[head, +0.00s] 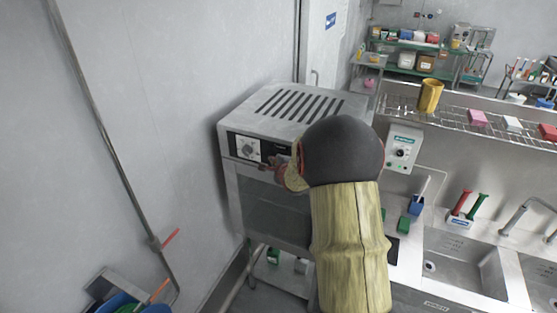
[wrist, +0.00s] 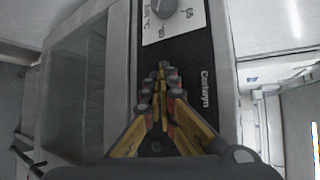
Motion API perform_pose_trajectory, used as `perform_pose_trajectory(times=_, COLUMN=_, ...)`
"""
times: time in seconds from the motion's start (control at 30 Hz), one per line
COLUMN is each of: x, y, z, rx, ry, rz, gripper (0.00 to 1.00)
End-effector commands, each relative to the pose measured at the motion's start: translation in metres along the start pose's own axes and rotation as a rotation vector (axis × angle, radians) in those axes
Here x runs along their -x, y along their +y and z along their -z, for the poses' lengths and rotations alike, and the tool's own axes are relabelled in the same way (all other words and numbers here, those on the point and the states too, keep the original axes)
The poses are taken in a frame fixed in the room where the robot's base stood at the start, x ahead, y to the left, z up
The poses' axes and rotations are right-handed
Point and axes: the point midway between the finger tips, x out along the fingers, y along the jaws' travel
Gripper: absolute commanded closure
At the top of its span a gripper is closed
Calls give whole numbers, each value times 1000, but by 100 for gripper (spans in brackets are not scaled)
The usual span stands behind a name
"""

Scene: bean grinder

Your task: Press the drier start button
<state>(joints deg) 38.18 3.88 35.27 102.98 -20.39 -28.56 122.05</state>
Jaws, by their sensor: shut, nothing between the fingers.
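The drier (head: 270,205) is a grey box-shaped machine with a slotted top and a glass door, against the left wall. Its black control panel (head: 231,144) runs along the top of the front, with a white dial plate and a round knob (head: 247,149). My gripper (head: 264,166) is shut and empty, in front of the panel just right of the knob. In the wrist view, my gripper's fingertips (wrist: 162,72) are together over the black panel, below the knob (wrist: 161,7). I cannot make out the start button; my gripper and arm hide part of the panel. Contact is unclear.
A wall-mounted control box (head: 403,148) is right of the drier. Steel sinks (head: 460,268) and a wire shelf (head: 455,118) with small items fill the right side. A wall pipe (head: 105,140) and a blue bin (head: 125,303) are at left.

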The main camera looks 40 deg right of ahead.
Motion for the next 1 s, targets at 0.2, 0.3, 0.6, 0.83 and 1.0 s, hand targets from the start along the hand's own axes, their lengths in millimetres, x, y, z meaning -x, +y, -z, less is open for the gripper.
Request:
perform_pose_trajectory(times=0.2, x=-2, y=-2, z=1, rx=0, ry=0, rz=1, gripper=100)
perform_pose_trajectory(times=0.3, x=-2, y=-2, z=1, rx=0, ry=0, rz=1, gripper=100)
perform_pose_trajectory(times=0.6, x=0, y=0, z=0, rx=0, ry=0, rz=0, gripper=100)
perform_pose_trajectory(times=0.83, x=8, y=6, z=-6, rx=0, ry=-1, rz=0, gripper=100)
perform_pose_trajectory(times=1.0, x=11, y=9, z=-8, rx=0, ry=0, rz=0, gripper=100)
